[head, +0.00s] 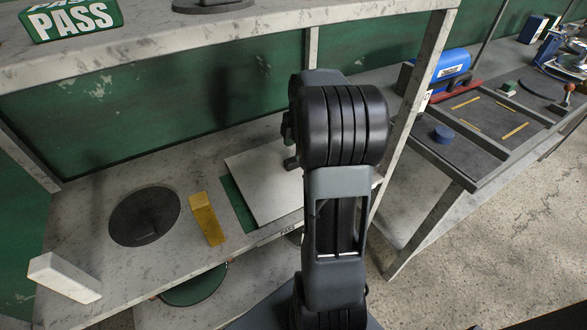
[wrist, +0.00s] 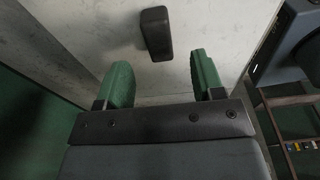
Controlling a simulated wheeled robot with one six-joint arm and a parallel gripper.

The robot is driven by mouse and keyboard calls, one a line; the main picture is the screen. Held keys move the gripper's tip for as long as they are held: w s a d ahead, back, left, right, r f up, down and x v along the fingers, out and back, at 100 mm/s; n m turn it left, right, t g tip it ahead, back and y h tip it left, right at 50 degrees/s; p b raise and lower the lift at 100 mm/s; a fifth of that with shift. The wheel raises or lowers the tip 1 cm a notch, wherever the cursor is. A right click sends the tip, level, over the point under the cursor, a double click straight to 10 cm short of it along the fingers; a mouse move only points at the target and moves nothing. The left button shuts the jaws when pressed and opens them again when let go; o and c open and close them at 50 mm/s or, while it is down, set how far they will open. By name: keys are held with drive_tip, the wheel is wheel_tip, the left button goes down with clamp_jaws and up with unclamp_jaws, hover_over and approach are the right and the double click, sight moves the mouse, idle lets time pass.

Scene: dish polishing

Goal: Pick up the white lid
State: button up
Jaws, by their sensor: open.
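The white lid (head: 262,180) is a flat, square white plate on the left bench, over a green area (head: 238,203) that shows along its left side. My arm hides its right part in the head view. In the wrist view a pale surface (wrist: 218,28), which looks like the lid, carries a dark block-shaped handle (wrist: 156,34). My gripper (wrist: 162,80) is open, with green finger pads apart and nothing between them. The handle appears just beyond the fingertips, roughly between them; the height gap cannot be told. In the head view my arm mostly hides the gripper.
Left of the lid are a yellow block (head: 206,218), a black disc (head: 145,215) and a white block (head: 65,277). A shelf (head: 200,42) with a green PASS block (head: 70,18) runs above. A post (head: 412,115) stands right of my arm.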

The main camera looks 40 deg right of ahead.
sight(294, 165)
drive_tip(key=f, duration=0.5)
drive_tip(key=shift+w+a, duration=0.1)
drive_tip(key=shift+a, duration=0.15)
drive_tip(key=shift+r, duration=0.1)
clamp_jaws()
